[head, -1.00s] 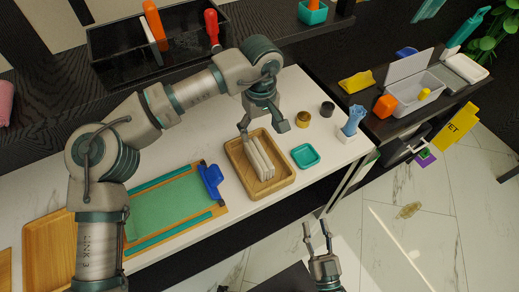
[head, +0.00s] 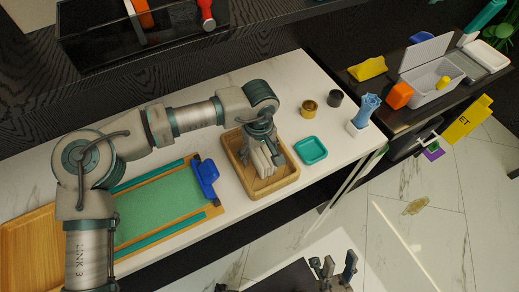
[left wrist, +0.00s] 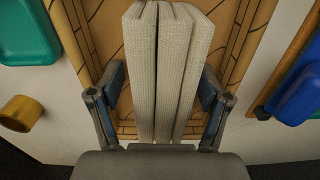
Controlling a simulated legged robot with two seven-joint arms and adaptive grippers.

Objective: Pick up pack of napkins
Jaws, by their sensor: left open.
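The pack of napkins (head: 262,165) is a row of white slabs standing on edge in a wooden tray (head: 287,184) on the white counter. In the left wrist view the napkins (left wrist: 165,60) fill the middle, with narrow gaps between the slabs. My left gripper (head: 262,155) is down in the tray, one finger on each side of the pack. In the left wrist view my left gripper (left wrist: 162,95) is open, with some space between each finger and the napkins. My right gripper (head: 338,268) is at the bottom of the head view, open and empty, away from the counter.
A teal dish (head: 311,150), a gold cup (head: 309,109), a dark cup (head: 335,98) and a white holder with a blue item (head: 366,110) stand right of the tray. A green board with a blue clip (head: 206,176) lies left. A black bin (head: 90,45) stands behind.

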